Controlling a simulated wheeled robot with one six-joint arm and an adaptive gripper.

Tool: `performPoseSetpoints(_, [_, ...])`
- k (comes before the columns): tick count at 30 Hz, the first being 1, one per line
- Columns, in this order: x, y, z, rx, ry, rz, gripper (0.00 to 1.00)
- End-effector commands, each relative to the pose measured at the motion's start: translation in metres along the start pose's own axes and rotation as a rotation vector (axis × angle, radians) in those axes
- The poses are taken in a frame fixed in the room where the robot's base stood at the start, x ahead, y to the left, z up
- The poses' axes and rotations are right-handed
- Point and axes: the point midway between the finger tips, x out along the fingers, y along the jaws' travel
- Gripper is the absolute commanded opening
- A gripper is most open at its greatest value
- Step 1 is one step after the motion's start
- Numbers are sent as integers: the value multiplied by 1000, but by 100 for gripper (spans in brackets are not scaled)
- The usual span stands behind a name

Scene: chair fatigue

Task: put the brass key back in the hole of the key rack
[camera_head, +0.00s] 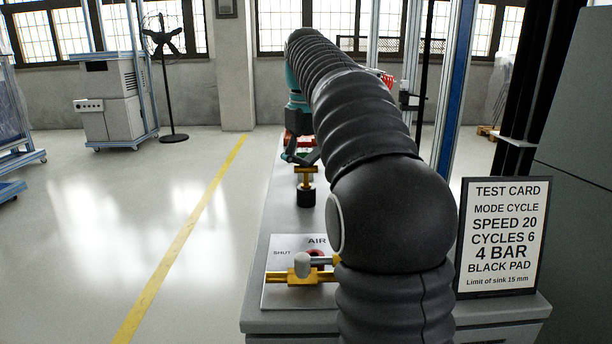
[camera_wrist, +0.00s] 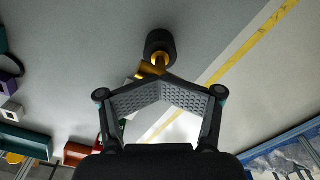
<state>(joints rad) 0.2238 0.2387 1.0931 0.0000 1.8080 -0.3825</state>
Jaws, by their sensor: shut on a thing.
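The brass key (camera_head: 306,171) shows in the head view as a yellow crossbar on a short stem, upright above a black cylinder (camera_head: 306,197). In the wrist view the brass key (camera_wrist: 151,70) is just past my fingertips, with the black cylinder (camera_wrist: 160,43) beyond it. I cannot tell whether the cylinder is the key's lower end or a separate holder. My gripper (camera_wrist: 160,92) is shut on the key's bar, its pads meeting in a shallow V. In the head view my gripper (camera_head: 301,157) is partly hidden. I cannot make out the rack's hole.
A valve plate marked AIR and SHUT, with a yellow bar (camera_head: 292,277), lies on the near bench. A test card (camera_head: 504,237) stands at right. Red (camera_wrist: 77,153) and teal (camera_wrist: 25,141) things lie left in the wrist view. Floor with a yellow line (camera_head: 182,235) is left of the bench.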

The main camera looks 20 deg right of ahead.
Motion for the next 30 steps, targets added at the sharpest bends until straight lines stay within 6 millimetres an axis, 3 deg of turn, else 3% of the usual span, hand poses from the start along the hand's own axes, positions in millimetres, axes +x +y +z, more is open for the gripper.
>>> performPoseSetpoints(30, [-17,1,-1,0,-13,-5,0])
